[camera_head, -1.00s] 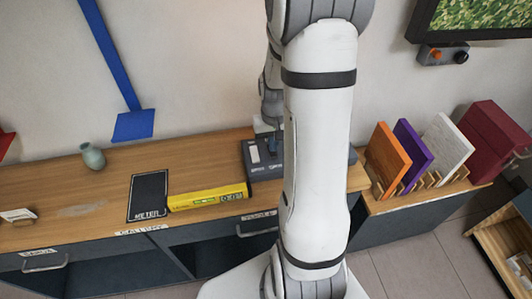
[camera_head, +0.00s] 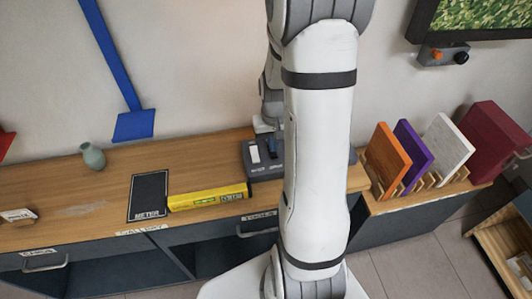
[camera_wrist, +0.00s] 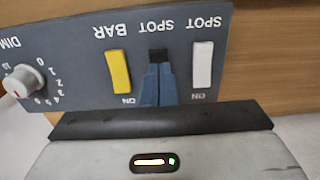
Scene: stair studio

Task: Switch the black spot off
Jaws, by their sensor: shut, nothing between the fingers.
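The dark grey control panel (camera_wrist: 90,90) fills the top of the wrist view, its labels upside down. The black SPOT switch (camera_wrist: 157,54) sits between the yellow BAR switch (camera_wrist: 119,71) and the white SPOT switch (camera_wrist: 203,65). My gripper (camera_wrist: 157,72) is shut and empty, with its blue fingertips at the black switch. The fingers cover the part of it nearer the ON mark, so its tilt is unclear. I cannot tell whether they touch it. In the head view the panel (camera_head: 264,173) stands on the wooden counter, partly behind my arm.
A white DIM knob (camera_wrist: 20,82) is at the panel's left. On the counter, a yellow level (camera_head: 207,197) lies beside the panel and a black METER mat (camera_head: 149,192). A green vase (camera_head: 93,156) stands further left. Coloured boards (camera_head: 387,160) stand in a rack at right.

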